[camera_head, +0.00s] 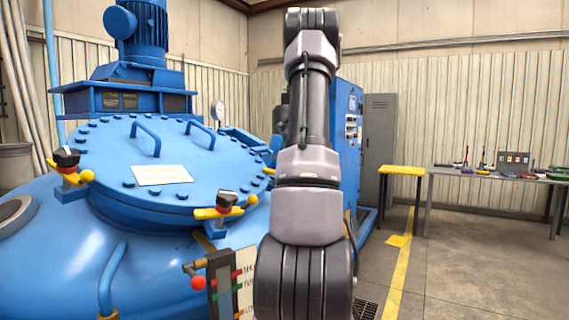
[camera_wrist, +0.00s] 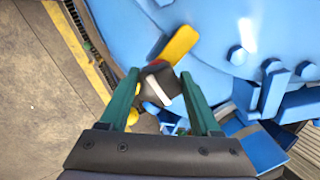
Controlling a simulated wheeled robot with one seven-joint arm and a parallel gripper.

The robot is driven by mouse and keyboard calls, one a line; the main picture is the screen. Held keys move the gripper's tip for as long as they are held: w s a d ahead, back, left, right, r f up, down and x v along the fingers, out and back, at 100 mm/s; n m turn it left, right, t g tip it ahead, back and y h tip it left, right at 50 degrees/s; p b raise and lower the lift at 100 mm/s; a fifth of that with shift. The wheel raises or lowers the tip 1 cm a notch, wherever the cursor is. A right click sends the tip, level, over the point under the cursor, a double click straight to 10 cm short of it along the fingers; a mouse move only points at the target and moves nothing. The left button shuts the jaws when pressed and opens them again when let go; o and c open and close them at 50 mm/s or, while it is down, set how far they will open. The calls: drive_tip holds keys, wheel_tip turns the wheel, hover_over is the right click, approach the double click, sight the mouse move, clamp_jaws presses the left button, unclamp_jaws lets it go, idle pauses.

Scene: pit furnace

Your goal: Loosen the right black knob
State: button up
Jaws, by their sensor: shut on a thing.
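In the wrist view my gripper (camera_wrist: 158,75) has its two green fingers on either side of a black knob (camera_wrist: 150,92) with a white mark on top. The fingers are shut on it. A yellow clamp arm (camera_wrist: 180,45) runs from this knob over the blue lid edge.
The blue furnace lid (camera_head: 105,165) carries bolts and handles. A blue motor (camera_head: 140,35) rises behind it. A gauge with a red ball (camera_head: 198,283) stands in front. A workbench (camera_head: 490,174) and yellow-topped table (camera_head: 402,170) are right, with open floor before them.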

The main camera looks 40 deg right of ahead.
idle(0.3)
drive_tip(key=o, duration=1.4)
drive_tip(key=shift+c, duration=0.2)
drive_tip(key=v, duration=1.1)
